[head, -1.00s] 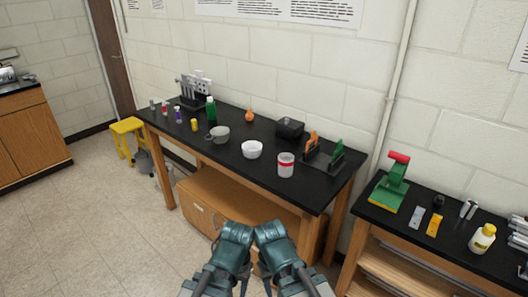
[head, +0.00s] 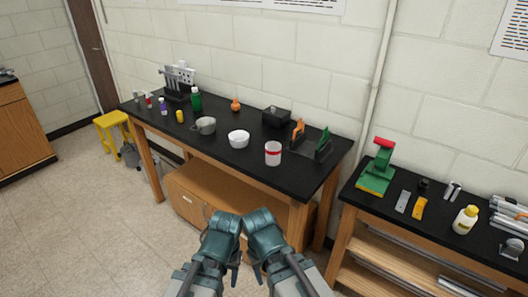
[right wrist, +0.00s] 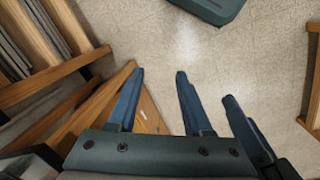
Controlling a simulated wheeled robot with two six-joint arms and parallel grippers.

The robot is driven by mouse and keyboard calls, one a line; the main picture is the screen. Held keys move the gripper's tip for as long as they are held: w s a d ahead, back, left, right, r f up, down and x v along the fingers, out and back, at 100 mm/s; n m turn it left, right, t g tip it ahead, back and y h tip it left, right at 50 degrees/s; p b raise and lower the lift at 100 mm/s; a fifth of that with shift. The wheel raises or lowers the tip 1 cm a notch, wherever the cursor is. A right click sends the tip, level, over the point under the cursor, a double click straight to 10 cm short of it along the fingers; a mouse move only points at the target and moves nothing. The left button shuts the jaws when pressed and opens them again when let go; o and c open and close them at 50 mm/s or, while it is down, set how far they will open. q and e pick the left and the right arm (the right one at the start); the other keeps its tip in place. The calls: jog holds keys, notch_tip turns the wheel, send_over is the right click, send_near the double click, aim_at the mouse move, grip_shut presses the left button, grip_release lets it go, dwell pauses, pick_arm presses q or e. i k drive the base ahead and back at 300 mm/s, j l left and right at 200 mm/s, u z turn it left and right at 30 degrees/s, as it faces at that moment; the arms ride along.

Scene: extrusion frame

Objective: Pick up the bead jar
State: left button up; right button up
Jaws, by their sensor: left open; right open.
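No label can be read, so I cannot tell for sure which item is the bead jar. A white round container with a red band (head: 273,153) stands upright near the front edge of the long black-topped table (head: 225,160). A white bottle with a yellow cap (head: 466,220) stands on the right-hand bench. My left gripper (head: 235,277) and right gripper (head: 258,274) hang side by side in front of the long table, low in the head view, apart from both items. Both are empty. In the right wrist view my right gripper (right wrist: 160,72) has its fingers spread above the floor.
On the long table stand a white bowl (head: 238,139), a grey mug (head: 205,125), a green bottle (head: 196,99), a black box (head: 276,116) and a tool holder (head: 311,146). A green press (head: 377,168) is on the right bench. A yellow stool (head: 113,121) stands left.

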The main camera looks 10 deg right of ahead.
aim_at(273, 154)
jog(key=i+j+z, duration=0.1)
jog(key=i+j, duration=0.25)
jog(key=i+j+z, duration=0.1)
jog(key=i+j, duration=0.25)
jog(key=j, duration=0.2)
jog(key=i+j, duration=0.3)
jog(key=j, duration=0.15)
jog(key=i+j+z, duration=0.15)
jog(key=i+j, duration=0.15)
jog(key=j, duration=0.2)
